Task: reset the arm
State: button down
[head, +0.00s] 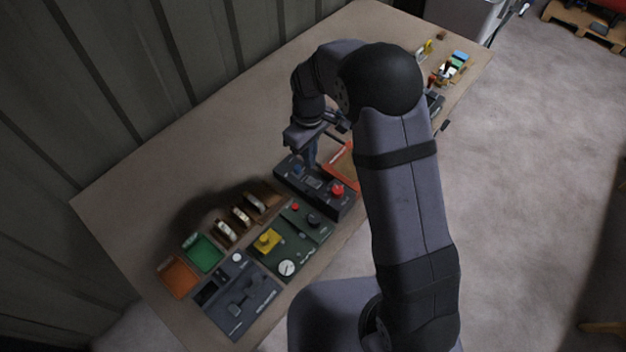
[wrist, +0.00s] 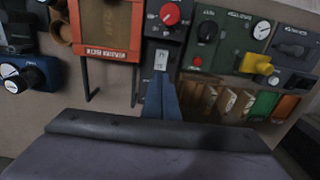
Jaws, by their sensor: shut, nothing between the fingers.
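My arm reaches over the bench from the lower right in the head view and bends down at its far end. My gripper (head: 309,157) points down over the dark control box with a red knob (head: 337,189). In the wrist view my gripper (wrist: 161,78) shows as narrow blue fingers, shut together with nothing between them. Their tips are by a light switch plate (wrist: 161,59) on the same box, below the red knob (wrist: 169,14). I cannot tell whether the tips touch the box.
An orange-framed panel (wrist: 106,53) stands beside the box. A green panel (head: 290,238) with a yellow knob (head: 267,240), a grey panel (head: 236,296), green (head: 202,253) and orange (head: 177,278) trays and a brown rack (head: 241,216) lie nearby. The bench's left rear (head: 190,150) is clear.

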jog(key=s+d+r+m, duration=0.3)
jog(key=s+d+m, duration=0.1)
jog(key=s, duration=0.7)
jog(key=s+d+r+m, duration=0.3)
jog(key=s+d+m, duration=0.2)
jog(key=s, duration=0.6)
jog(key=shift+d+b, duration=0.4)
jog(key=shift+d, duration=0.55)
